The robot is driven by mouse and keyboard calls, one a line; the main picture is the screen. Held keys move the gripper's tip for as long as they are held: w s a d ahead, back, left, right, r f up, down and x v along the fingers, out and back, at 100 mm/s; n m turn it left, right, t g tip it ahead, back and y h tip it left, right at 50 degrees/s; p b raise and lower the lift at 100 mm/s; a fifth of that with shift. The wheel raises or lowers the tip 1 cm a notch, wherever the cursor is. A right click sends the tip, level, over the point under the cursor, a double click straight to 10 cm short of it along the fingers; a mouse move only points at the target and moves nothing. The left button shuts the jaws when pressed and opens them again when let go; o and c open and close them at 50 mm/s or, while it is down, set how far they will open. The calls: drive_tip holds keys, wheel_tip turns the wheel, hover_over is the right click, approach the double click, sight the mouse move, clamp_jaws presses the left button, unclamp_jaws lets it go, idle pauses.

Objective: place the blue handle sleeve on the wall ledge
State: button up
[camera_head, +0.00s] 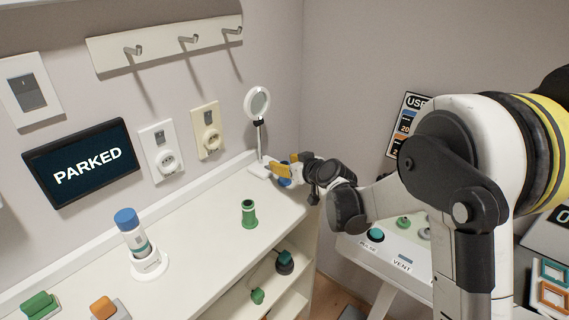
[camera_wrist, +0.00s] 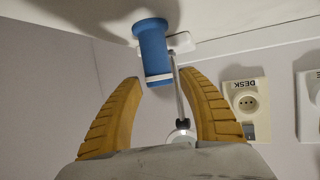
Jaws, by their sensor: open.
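The blue handle sleeve (camera_wrist: 154,50) stands at the far right end of the white wall-side counter (camera_head: 200,218), close to the lamp's base. The wrist picture is upside down, so the sleeve seems to hang from the top. In the head view the sleeve (camera_head: 284,182) is mostly hidden by my gripper. My gripper (camera_head: 287,170) is open, with yellow fingers on both sides of the sleeve's upper end in the wrist view (camera_wrist: 156,74). I see a gap on each side; depth is hard to tell. A raised white strip (camera_head: 90,252) runs along the wall behind the counter.
A round lamp (camera_head: 257,103) stands beside my gripper. A green sleeve (camera_head: 249,214) and a blue-capped bottle in a holder (camera_head: 130,232) stand on the counter. A hook rail (camera_head: 165,42), sockets (camera_head: 163,152) and a PARKED screen (camera_head: 84,160) are on the wall.

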drive_tip(key=s+d+r+m+g+h+p, duration=0.1)
drive_tip(key=s+d+r+p, duration=0.1)
drive_tip(key=s+d+r, duration=0.6)
drive_tip(key=s+d+r+m+g+h+p, duration=0.1)
drive_tip(key=s+d+h, duration=0.15)
drive_tip(key=s, duration=1.05)
drive_tip(key=s+d+m+g+h, duration=0.1)
drive_tip(key=s+d+m+h, duration=0.1)
drive_tip(key=s+d, duration=0.3)
drive_tip(key=s+d+f+m+g+h, duration=0.1)
drive_tip(key=s+d, duration=0.5)
drive_tip(key=s, duration=0.7)
drive_tip(key=shift+m+h, duration=0.45)
drive_tip(key=shift+m, duration=0.35)
